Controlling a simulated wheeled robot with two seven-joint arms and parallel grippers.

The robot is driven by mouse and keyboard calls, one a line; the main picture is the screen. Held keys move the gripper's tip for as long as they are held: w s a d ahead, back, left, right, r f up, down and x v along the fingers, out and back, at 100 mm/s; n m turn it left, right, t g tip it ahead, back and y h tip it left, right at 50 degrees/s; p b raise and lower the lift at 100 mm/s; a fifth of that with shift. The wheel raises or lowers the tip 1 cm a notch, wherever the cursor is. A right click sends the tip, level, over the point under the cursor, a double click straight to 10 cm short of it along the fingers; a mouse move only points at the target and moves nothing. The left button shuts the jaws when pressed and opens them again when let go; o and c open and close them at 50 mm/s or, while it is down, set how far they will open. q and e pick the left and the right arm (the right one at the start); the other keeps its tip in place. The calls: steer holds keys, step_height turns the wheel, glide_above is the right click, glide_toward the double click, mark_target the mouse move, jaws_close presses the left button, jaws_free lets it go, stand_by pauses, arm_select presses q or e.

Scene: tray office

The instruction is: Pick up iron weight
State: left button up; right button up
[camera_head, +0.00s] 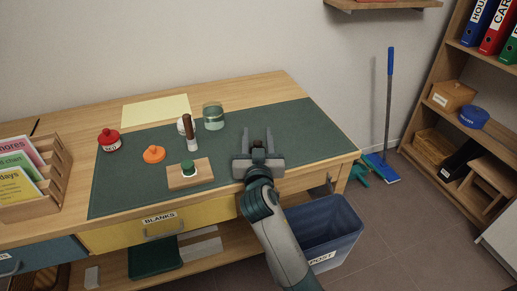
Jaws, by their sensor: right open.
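My right gripper (258,140) is open over the right part of the dark green desk mat (310,125), its fingers pointing toward the back of the desk. No thing shows clearly between the fingers. I cannot make out an iron weight for sure; the gripper and wrist hide part of the mat. My left gripper is not in view.
On the desk stand a wooden block with a green knob (189,168), an orange knobbed piece (153,154), a red labelled pot (110,140), a brown-handled tool (188,128) and a green glass jar (213,117). A card rack (62,170) stands left. A blue bin (345,225) is below right.

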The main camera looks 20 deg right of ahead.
steer(key=shift+s, duration=0.1)
jaws_close()
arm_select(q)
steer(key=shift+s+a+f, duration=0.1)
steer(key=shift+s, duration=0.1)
arm_select(e)
steer(key=shift+r, duration=0.1)
